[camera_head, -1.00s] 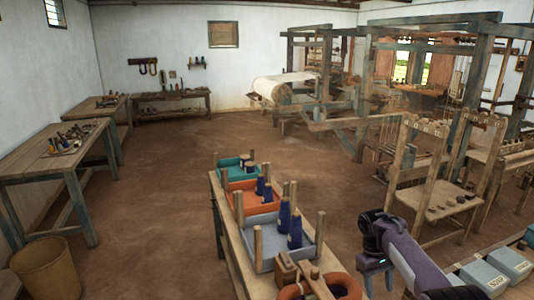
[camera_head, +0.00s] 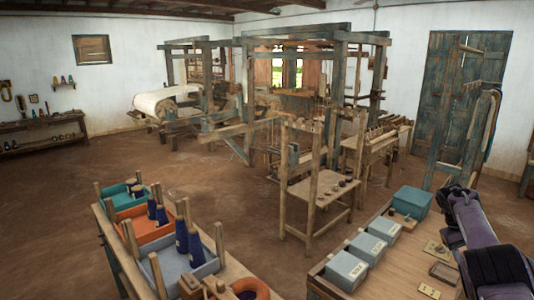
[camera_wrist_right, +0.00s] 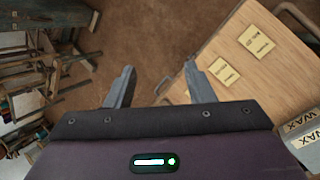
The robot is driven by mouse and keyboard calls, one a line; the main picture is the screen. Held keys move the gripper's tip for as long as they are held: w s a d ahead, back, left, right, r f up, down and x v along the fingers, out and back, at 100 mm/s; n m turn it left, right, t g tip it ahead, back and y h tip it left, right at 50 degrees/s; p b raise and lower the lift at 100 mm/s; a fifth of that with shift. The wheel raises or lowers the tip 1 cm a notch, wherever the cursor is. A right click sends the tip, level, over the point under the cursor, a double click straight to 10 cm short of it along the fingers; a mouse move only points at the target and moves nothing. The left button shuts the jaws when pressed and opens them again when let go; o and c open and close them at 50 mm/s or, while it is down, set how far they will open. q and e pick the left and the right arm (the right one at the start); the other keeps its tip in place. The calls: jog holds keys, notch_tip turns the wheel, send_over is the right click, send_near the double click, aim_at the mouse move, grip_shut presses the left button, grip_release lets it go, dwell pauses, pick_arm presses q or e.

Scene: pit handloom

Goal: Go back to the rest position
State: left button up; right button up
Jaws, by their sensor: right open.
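My right arm comes in at the lower right of the head view. In the right wrist view my right gripper (camera_wrist_right: 158,85) is open, with its two fingers apart and nothing between them. It is above the brown floor beside the edge of a wooden table (camera_wrist_right: 232,68). My left gripper does not show in either view.
Teal, orange and grey trays (camera_head: 183,262) with blue thread cones stand on a bench at the lower left. Lidded grey boxes (camera_head: 346,270) and a teal box (camera_head: 412,202) stand on the right table. Wooden looms fill the back. Floor (camera_head: 60,220) at left is clear.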

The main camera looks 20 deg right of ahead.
jog(key=s+d+f+n+t+h, duration=0.1)
jog(key=s+d+f+n+h, duration=0.2)
jog(key=f, duration=0.6)
jog(key=s+d+f+n+t+h, duration=0.15)
jog(key=s+d+f+h, duration=0.3)
jog(key=f, duration=0.45)
jog(key=s+a+f+n+t, duration=0.3)
jog(key=s+f+n+t, duration=0.2)
jog(key=s+f+n, duration=0.5)
jog(key=s+a+f+m+g+y, duration=0.1)
jog(key=s+a+f+m+y, duration=0.2)
jog(key=a+f, duration=0.95)
jog(key=s+a+f+m+y, duration=0.1)
jog(key=s+a+f+y, duration=0.3)
jog(key=a+f, duration=0.85)
jog(key=s+a+f+m+y, duration=0.1)
jog(key=s+a+f+y, duration=0.1)
jog(key=a, duration=1.6)
jog(key=s+a+f+m+y, duration=0.1)
jog(key=a, duration=1.6)
notch_tip(320, 180, down, 9)
jog(key=b, duration=0.8)
jog(key=shift+b, duration=0.3)
jog(key=shift+s+d+r+g, duration=0.1)
jog(key=shift+g, duration=0.15)
